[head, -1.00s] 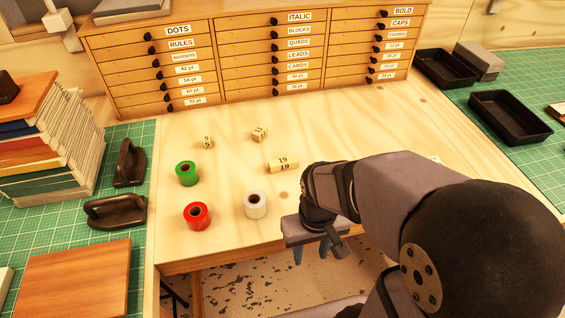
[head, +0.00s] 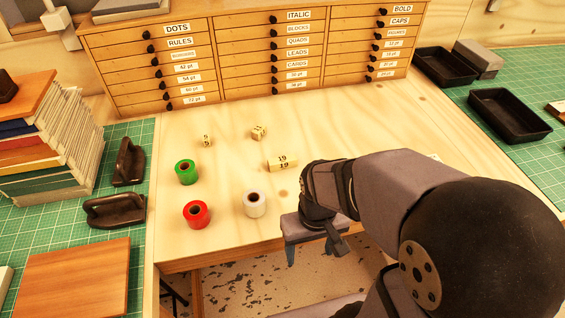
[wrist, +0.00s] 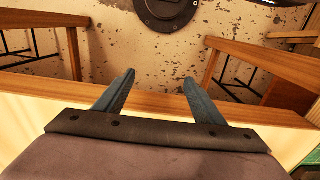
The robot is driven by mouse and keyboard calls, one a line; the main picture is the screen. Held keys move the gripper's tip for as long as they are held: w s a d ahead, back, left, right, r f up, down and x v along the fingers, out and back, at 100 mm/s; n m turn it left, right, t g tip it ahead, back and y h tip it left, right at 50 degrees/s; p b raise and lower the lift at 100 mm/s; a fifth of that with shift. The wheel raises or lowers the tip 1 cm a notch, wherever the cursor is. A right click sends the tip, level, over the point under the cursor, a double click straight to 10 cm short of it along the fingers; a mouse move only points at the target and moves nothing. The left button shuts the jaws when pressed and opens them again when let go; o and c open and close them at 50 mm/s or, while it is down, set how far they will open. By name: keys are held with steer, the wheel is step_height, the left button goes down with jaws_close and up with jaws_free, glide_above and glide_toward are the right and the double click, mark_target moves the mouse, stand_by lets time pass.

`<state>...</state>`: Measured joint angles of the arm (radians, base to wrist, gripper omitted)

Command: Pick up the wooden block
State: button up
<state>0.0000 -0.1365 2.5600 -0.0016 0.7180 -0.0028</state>
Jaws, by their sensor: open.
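Three pale wooden blocks with dark numbers stand on the table in the head view. The longest, a block marked 19 (head: 283,163), lies near the middle. A small cube marked 5 (head: 206,141) is to its left, and another small cube (head: 258,132) is behind it. My gripper (head: 310,252) hangs at the table's front edge, in front of and to the right of the blocks, touching none of them. In the wrist view my gripper (wrist: 159,77) has its two fingers apart with nothing between them. No block shows in the wrist view.
A green roll (head: 187,172), a red roll (head: 196,214) and a white roll (head: 255,204) stand on the table, the white one nearest my gripper. A drawer cabinet (head: 255,55) closes off the back. The table's right side is clear.

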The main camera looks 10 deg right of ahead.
steer(key=o, duration=0.4)
steer(key=shift+n+g, duration=0.7)
steer(key=shift+n, duration=0.1)
steer(key=w+r+p, duration=0.2)
steer(key=w+a+r+p, duration=0.1)
steer(key=w+r, duration=0.2)
steer(key=w+r+p, duration=0.2)
steer(key=r, duration=0.1)
steer(key=shift+w+a+r+p, duration=0.2)
steer(key=shift+a+p, duration=0.1)
step_height(320, 180, up, 4)
steer(key=f+t, duration=0.1)
glide_above(283, 159)
steer(key=shift+w+d+r+m+p, duration=0.1)
steer(key=shift+w+r+m+p, duration=0.1)
steer(key=shift+r+m+p, duration=0.15)
steer(key=shift+s+f+p, duration=0.2)
steer(key=shift+f+p, duration=1.45)
steer(key=shift+f, duration=2.1)
